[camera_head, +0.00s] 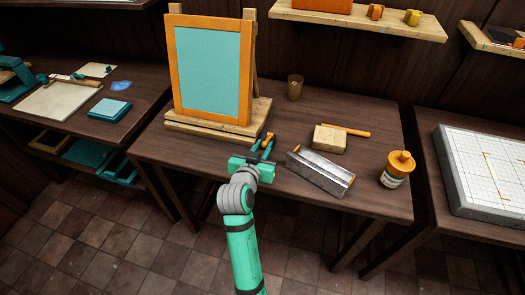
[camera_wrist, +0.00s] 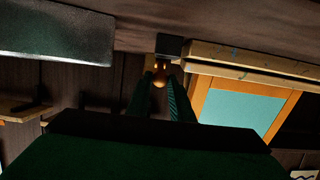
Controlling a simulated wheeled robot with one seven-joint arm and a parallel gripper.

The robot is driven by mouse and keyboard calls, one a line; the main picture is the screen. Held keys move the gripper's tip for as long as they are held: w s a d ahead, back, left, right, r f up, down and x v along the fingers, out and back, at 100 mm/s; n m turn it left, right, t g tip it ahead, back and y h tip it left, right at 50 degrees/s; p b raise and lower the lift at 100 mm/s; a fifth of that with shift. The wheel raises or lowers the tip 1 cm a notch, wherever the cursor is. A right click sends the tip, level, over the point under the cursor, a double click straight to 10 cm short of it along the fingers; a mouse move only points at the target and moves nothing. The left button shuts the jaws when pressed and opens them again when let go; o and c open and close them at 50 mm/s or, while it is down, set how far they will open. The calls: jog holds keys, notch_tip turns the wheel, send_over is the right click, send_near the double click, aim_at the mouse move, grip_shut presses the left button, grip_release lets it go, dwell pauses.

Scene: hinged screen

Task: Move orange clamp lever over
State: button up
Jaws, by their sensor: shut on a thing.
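The hinged screen, an orange frame (camera_head: 174,75) around a teal mesh (camera_head: 212,75), stands raised on a wooden base (camera_head: 200,132) at the left of the middle table. The orange clamp lever (camera_head: 270,137) is a small piece at the base's right front corner, partly hidden by my fingers. In the wrist view the lever's rounded orange end (camera_wrist: 160,78) shows between the fingers, beside a dark block (camera_wrist: 171,46). My gripper (camera_head: 263,145) is shut on the lever; its fingers (camera_wrist: 160,92) also show in the wrist view.
To the right on the table are a grey metal trough (camera_head: 318,172), a tan block (camera_head: 329,139), an orange stick (camera_head: 345,130) and an orange-capped bottle (camera_head: 397,170). A brown cup (camera_head: 295,87) stands behind. The table's front edge runs below my gripper.

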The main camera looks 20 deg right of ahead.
jog(key=shift+w+r, duration=0.1)
jog(key=shift+r, duration=0.4)
